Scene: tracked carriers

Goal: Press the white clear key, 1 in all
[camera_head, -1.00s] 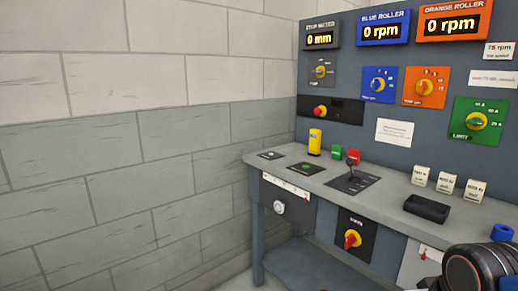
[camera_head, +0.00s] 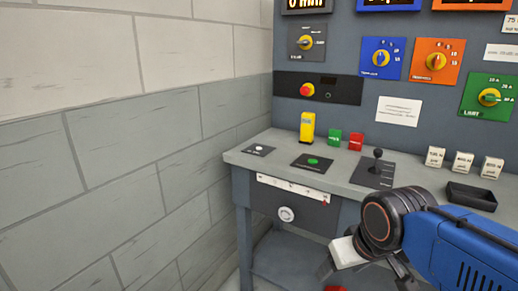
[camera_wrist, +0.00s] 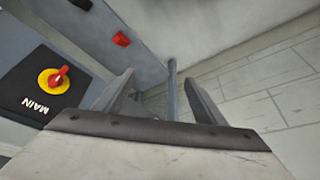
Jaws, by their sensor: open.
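A small white key (camera_head: 259,149) sits on a black plate at the left end of the bench top, in the head view. Its label is too small to read, so I cannot confirm it is the clear key. My gripper is open and empty in the wrist view (camera_wrist: 160,95), low in front of the bench and apart from the white key. In the head view my arm reaches in from the lower right; the fingertips are not clear there. The white key does not show in the wrist view.
A green button (camera_head: 313,161) lies right of the white key. A yellow block (camera_head: 307,128), green and red blocks and a black lever (camera_head: 377,160) stand behind and right on the bench (camera_head: 345,168). A main switch (camera_wrist: 54,80) shows at left in the wrist view.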

